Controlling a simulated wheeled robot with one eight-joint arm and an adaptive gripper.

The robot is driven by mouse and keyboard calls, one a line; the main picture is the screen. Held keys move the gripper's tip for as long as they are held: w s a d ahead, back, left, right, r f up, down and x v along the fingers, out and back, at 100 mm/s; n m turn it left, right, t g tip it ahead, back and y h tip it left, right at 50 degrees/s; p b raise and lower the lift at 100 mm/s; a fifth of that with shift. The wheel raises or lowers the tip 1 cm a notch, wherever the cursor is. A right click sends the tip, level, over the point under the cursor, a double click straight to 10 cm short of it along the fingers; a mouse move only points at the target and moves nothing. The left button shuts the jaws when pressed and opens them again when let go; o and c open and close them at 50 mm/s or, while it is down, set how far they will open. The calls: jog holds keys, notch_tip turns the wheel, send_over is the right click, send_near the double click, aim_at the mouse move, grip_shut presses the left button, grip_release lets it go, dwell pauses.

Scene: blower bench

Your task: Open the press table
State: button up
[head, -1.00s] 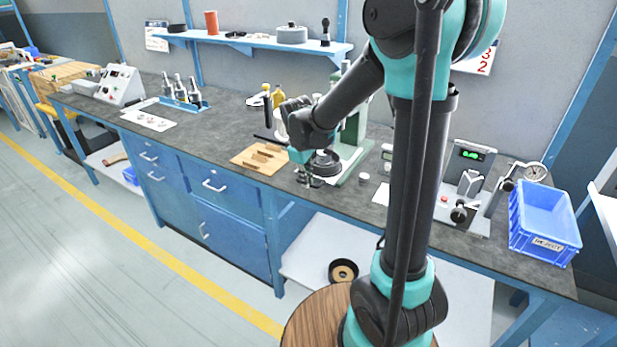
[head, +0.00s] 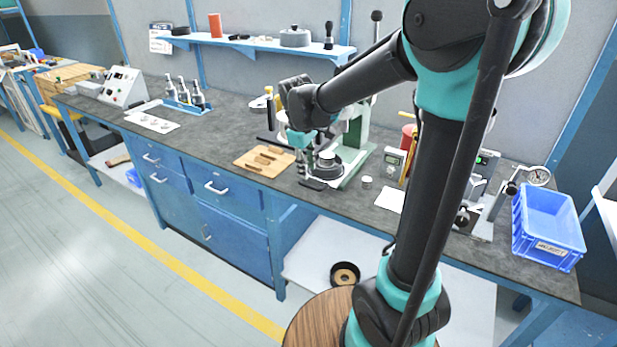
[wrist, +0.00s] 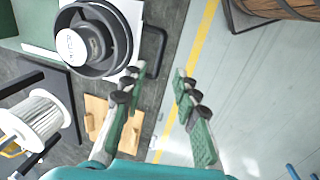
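The green press (head: 357,128) stands on the bench with its base towards the front edge. Its pale press table (wrist: 134,14) shows in the wrist view, carrying a round black part (wrist: 84,42) with a light centre label. A black loop handle (wrist: 162,50) sticks out from the table's edge; it also shows in the head view (head: 313,185) near the bench's front edge. My gripper (wrist: 158,90) is open and empty, its two green-padded fingers apart. In the wrist view the handle lies ahead of the gap between the fingertips. In the head view my gripper (head: 303,165) hangs close beside the round part.
A wooden board (head: 264,161) with small pieces lies left of my gripper. A white ribbed cylinder (wrist: 35,118) stands near the press. A small gauge box (head: 393,158), a white sheet (head: 388,197) and a blue bin (head: 548,225) are to the right. The floor before the bench is free.

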jog(key=shift+s+a+r, duration=0.1)
jog(key=shift+s+r, duration=0.05)
jog(key=shift+r, duration=0.7)
jog(key=shift+s+a+r, duration=0.15)
jog(key=shift+r, duration=0.75)
jog(key=shift+s+a+r, duration=0.1)
jog(key=shift+s+r, duration=0.05)
jog(key=shift+r, duration=0.7)
jog(key=s+d+f+m+t, duration=0.1)
jog(key=s+d+f+m, duration=0.4)
jog(key=s+f, duration=0.3)
jog(key=s+d+f+m+t+y, duration=0.1)
jog(key=s+d+f+m, duration=0.4)
jog(key=s+d+f, duration=0.3)
jog(key=shift+s+m, duration=0.4)
jog(key=shift+s, duration=0.4)
